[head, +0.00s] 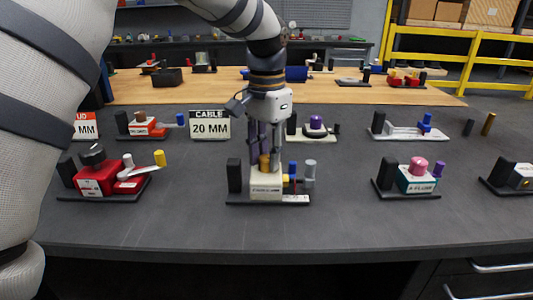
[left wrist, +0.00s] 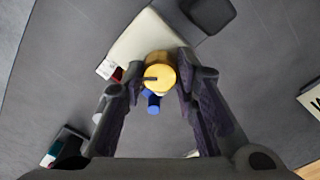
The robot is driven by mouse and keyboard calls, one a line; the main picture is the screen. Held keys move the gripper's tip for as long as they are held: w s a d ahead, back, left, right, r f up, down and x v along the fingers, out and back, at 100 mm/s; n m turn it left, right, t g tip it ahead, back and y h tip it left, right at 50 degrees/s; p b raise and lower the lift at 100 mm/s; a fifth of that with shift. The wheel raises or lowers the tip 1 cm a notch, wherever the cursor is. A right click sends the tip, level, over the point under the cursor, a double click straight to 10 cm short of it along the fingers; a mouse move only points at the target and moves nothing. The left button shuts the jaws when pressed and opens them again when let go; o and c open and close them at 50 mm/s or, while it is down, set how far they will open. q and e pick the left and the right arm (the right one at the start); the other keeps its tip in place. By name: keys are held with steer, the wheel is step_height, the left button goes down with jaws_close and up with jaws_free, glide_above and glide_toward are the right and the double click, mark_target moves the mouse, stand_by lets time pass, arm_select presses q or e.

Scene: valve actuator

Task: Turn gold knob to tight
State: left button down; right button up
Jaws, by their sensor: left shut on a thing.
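The gold knob (head: 264,162) stands on top of a cream valve block (head: 266,187) on a dark base near the table's front middle. My left gripper (head: 265,168) reaches down from above and is shut on the knob, with a finger on either side of it. In the left wrist view the knob (left wrist: 159,72) shows as a round gold top with a dark mark, between the fingertips (left wrist: 159,76). The knob's lower part is partly hidden by the fingers in the head view. My right gripper is not in view.
On the same base stand a black post (head: 234,175), a blue piece (head: 292,170) and a grey handle (head: 309,172). A red valve unit (head: 97,177) is to the left and a pink-knobbed unit (head: 419,168) to the right. Bare dark table lies between them.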

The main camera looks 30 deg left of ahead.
mark_target(266, 157)
arm_select(q)
steer(key=shift+m, duration=0.8)
steer(key=c, duration=1.2)
jaws_free()
steer(key=shift+c, duration=0.2)
steer(key=shift+r, duration=0.1)
step_height(266, 157, up, 12)
